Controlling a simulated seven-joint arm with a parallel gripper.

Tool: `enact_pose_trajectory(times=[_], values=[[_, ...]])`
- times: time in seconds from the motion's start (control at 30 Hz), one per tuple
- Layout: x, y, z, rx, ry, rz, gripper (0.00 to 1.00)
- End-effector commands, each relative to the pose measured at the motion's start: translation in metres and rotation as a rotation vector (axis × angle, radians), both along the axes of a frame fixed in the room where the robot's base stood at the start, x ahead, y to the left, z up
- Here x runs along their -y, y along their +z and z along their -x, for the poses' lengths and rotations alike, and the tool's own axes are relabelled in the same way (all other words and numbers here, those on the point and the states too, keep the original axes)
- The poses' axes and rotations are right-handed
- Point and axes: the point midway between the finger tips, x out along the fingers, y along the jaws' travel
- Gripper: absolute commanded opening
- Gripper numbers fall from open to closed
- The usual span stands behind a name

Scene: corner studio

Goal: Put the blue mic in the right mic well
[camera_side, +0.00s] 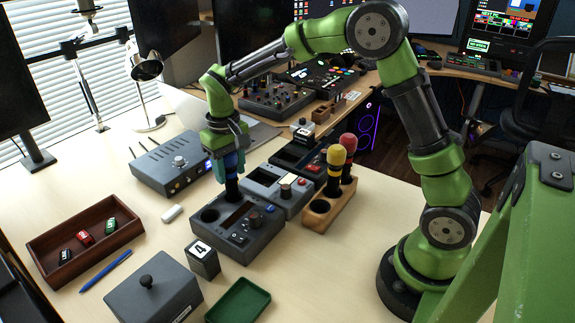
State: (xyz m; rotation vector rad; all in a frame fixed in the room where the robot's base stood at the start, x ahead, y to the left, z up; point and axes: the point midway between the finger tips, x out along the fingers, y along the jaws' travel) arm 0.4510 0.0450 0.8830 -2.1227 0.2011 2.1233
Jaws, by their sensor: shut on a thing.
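My gripper (228,150) is shut on the blue mic (231,166), holding it upright with its black handle pointing down. The handle's lower end meets the back part of the grey console (238,243); I cannot tell whether it is inside a well or just above or behind the surface. A round dark well (209,215) shows empty at the console's left. A wooden mic block (337,213) stands to the right, with an empty front hole, a yellow mic (335,160) and a red mic (348,146) upright in it.
A second grey unit (294,204) adjoins the console behind. A blue-grey box with a knob (165,170) stands left. A wooden tray (97,222), a black cube marked 4 (203,262), a grey lidded box (150,296) and a green tray (238,303) surround the front.

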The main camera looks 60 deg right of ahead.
Motion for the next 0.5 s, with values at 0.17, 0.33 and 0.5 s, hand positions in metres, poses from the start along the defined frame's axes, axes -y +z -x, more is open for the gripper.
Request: enact_pose_trajectory(times=[0.17,0.33,0.5], values=[[0.0001,-0.0022,-0.0002,0.0,-0.001,0.0,0.07],[0.0001,-0.0058,-0.0003,0.0,-0.001,0.0,0.07],[0.0001,-0.0093,-0.0003,0.0,-0.001,0.0,0.07]])
